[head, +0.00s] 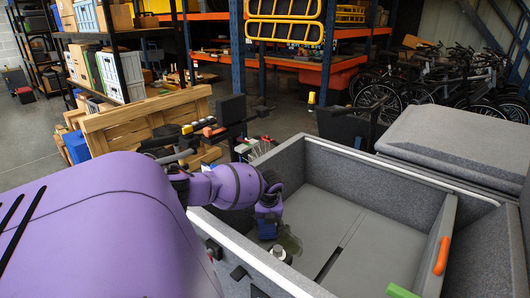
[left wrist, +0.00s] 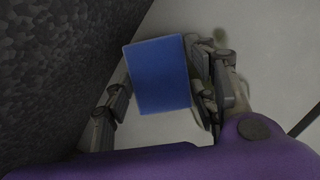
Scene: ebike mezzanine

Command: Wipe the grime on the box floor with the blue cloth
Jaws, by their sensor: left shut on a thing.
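My left gripper (head: 268,208) reaches down inside the grey box (head: 380,215), near its left wall. It is shut on the blue cloth (head: 267,230), which looks like a flat block. In the left wrist view the cloth (left wrist: 160,75) sits between the two fingers, over the pale box floor (left wrist: 180,145). A dull brownish-green patch of grime (head: 291,241) shows on the floor just right of the cloth. A smudge of it (left wrist: 204,43) shows beside the right finger; the gripper may hide more. Whether the cloth touches the floor is unclear. My right gripper is not in view.
The box's grey wall (left wrist: 55,60) is close on the left. A divider with an orange handle (head: 441,255) stands at the right, near a green piece (head: 401,291). A bottle-like thing (head: 279,253) is by the near wall. The middle floor is clear, with a dark slot.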

